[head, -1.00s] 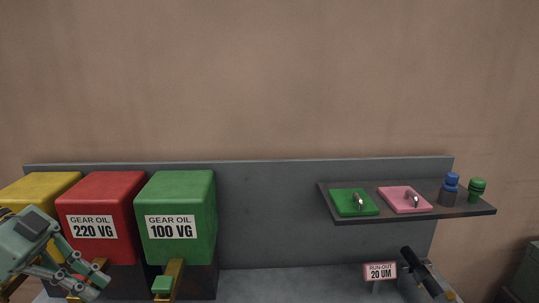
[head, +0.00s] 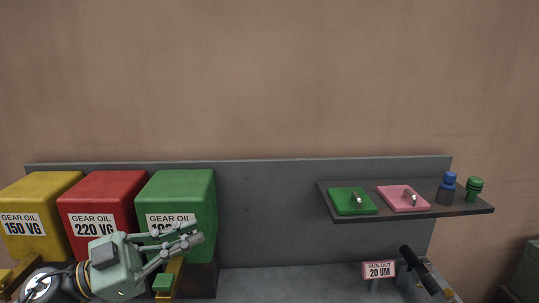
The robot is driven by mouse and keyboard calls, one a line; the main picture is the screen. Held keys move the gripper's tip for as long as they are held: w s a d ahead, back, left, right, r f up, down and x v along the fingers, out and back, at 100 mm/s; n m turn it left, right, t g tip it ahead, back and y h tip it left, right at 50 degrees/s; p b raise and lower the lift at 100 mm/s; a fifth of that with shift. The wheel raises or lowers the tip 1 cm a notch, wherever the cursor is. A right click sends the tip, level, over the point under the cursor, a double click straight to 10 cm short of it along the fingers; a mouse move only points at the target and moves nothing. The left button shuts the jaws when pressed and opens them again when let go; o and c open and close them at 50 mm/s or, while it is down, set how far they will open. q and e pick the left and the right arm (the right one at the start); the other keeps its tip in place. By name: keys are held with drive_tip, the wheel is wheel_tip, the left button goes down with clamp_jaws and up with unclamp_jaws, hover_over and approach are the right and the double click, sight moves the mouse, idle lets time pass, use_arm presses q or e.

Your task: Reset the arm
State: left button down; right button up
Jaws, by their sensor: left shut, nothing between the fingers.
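My left gripper (head: 195,241) comes in from the lower left, with its fingers pointing right. It is shut and empty. In the picture its fingers lie in front of the lower part of the green gear oil box (head: 178,192) and cover part of its label. I cannot tell whether they touch the box. My right gripper is not in view.
A red box (head: 100,195) marked 220 VG and a yellow box (head: 40,197) marked 150 VG stand left of the green one. A shelf (head: 440,215) at right holds a green tray (head: 345,205), a pink tray (head: 396,203) and two bottles. A run-out sign (head: 379,270) stands below.

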use_arm(q)
drive_tip(key=w+a+f+n+t+y, duration=0.4)
drive_tip(key=a+n+t+y, duration=0.1)
drive_tip(key=n+t+y, duration=0.6)
drive_tip(key=s+a+f+n+g+y, duration=0.2)
drive_tip(key=a+f+n+y, duration=0.15)
drive_tip(key=f, duration=0.45)
drive_tip(key=s+a+f+n+g+y, duration=0.1)
drive_tip(key=a+f+n+y, duration=0.1)
drive_tip(key=f+n+y, duration=0.45)
drive_tip(key=s+d+f+m+g+h, duration=0.15)
drive_tip(key=s+f+g, duration=0.45)
drive_tip(key=s+f, duration=0.6)
drive_tip(key=s+d+f+m+g+h, duration=0.1)
drive_tip(key=s+d+f+m+g, duration=0.2)
drive_tip(key=s+f+g, duration=0.8)
drive_tip(key=s+f+t+b, duration=0.2)
drive_tip(key=s+f, duration=0.1)
drive_tip(key=f, duration=1.2)
drive_tip(key=s+f+t+b, duration=0.1)
drive_tip(key=s+f+b, duration=0.1)
drive_tip(key=f, duration=1.2)
drive_tip(key=s+a+f+g+b, duration=0.1)
drive_tip(key=s+a+f+b, duration=0.2)
drive_tip(key=s+f, duration=1.3)
drive_tip(key=shift+s+f, duration=0.15)
drive_tip(key=shift+f, duration=0.65)
